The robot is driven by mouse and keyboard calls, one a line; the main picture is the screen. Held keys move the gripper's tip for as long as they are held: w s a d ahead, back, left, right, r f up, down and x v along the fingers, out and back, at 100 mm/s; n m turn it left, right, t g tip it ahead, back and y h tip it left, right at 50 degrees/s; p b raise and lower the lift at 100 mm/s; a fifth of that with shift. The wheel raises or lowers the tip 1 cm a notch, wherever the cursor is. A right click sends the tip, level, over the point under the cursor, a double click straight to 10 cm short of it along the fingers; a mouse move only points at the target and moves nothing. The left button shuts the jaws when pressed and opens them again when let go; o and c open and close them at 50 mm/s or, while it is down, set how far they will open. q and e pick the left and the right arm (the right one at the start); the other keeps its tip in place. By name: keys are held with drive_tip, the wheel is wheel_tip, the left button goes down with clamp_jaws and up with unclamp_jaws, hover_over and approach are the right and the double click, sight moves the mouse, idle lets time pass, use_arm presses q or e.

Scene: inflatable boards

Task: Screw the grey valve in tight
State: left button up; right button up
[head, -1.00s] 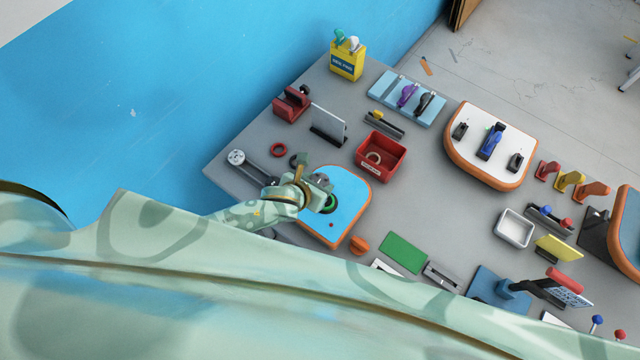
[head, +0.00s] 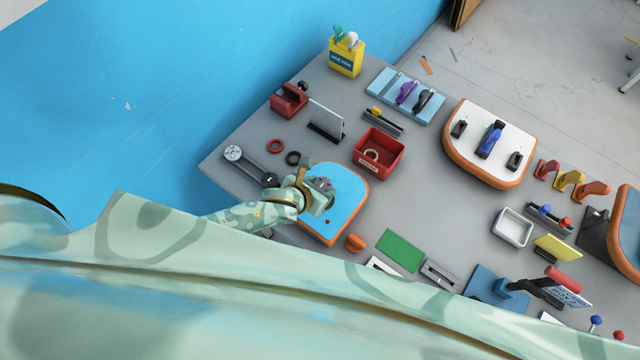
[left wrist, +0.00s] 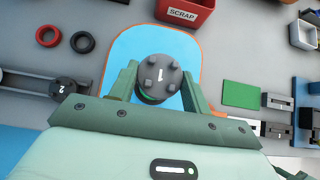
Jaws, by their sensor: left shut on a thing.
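The grey valve (left wrist: 161,76) is a round dark cap with small lugs and a white 1 on top. It sits over a blue board with an orange rim (left wrist: 188,42), which also shows in the head view (head: 346,186). My left gripper (left wrist: 160,80) has one finger on each side of the valve and is shut on it. A thin green edge shows under the cap; how deep the valve sits is hidden. In the head view my left gripper (head: 320,193) is over the board and covers most of the valve. My right gripper is not in view.
A grey rail fixture with a round part marked 2 (left wrist: 62,87) lies to the left. Red (left wrist: 47,36) and black (left wrist: 82,42) rings lie beyond it. A red scrap bin (head: 379,153) stands behind the board. An orange knob (head: 355,243) and green plate (head: 400,250) lie nearby.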

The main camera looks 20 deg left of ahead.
use_arm(q)
drive_tip(key=shift+f+b, duration=1.15)
drive_tip(key=shift+f, duration=0.6)
drive_tip(key=shift+p, duration=0.6)
drive_tip(key=shift+f+b, duration=0.9)
drive_tip(key=shift+f, duration=0.15)
drive_tip(key=o, duration=1)
